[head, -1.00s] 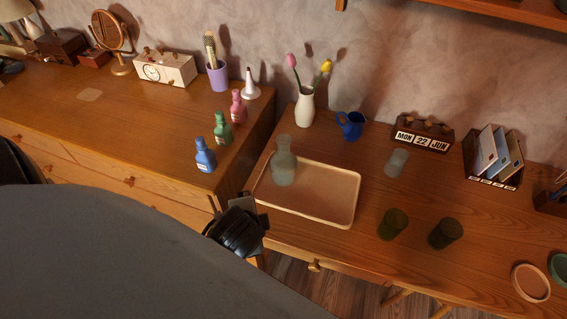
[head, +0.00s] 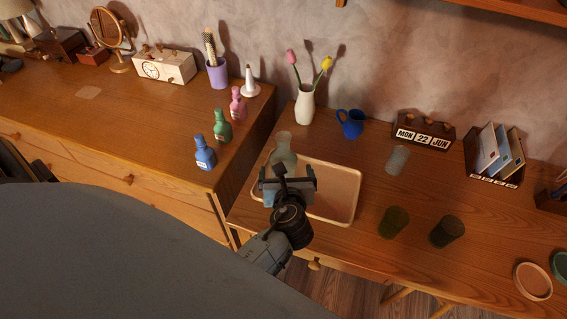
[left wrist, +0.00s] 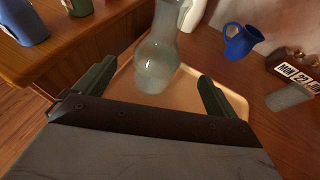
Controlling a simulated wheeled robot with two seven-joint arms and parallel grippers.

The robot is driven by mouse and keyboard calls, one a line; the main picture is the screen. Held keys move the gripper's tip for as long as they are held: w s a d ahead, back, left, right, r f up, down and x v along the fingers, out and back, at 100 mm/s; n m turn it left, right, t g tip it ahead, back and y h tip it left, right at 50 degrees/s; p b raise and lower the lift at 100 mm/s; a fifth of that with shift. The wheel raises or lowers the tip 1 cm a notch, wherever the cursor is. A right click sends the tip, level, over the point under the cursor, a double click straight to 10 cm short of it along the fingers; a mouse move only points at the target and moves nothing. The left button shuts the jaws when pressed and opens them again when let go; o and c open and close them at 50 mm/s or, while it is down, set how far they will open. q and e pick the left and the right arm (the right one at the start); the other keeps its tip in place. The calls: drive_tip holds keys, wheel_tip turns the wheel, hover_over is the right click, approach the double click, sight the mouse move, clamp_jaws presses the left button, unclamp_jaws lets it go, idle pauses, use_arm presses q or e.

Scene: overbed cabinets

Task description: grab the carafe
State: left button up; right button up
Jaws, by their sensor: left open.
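The clear glass carafe (head: 283,147) stands upright on the tan tray (head: 345,201), near the tray's far left part. In the head view its lower body is hidden behind my left gripper (head: 288,179). In the left wrist view the carafe (left wrist: 157,62) is ahead, between the two spread fingers of my left gripper (left wrist: 157,88). The left gripper is open and empty, over the tray on the near side of the carafe. I cannot tell whether the fingers reach alongside the glass. My right gripper is not in view.
A white vase (head: 305,104) with tulips and a blue jug (head: 350,123) stand behind the tray. A clear glass (head: 397,160) and two dark cups (head: 393,222) (head: 445,231) stand to the right. Blue (head: 205,153), green and pink bottles stand on the higher cabinet at left.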

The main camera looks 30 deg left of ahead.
sight(285, 164)
use_arm(q)
drive_tip(key=x, duration=0.3)
drive_tip(key=b+x, duration=0.1)
drive_tip(key=x, duration=0.4)
drive_tip(key=shift+a+f+b, duration=0.15)
drive_tip(key=shift+f+b, duration=0.1)
drive_tip(key=shift+b, duration=0.15)
drive_tip(key=c, duration=1.3)
drive_tip(key=shift+r, duration=0.1)
drive_tip(key=shift+c, duration=1)
drive_tip(key=shift+r, duration=0.1)
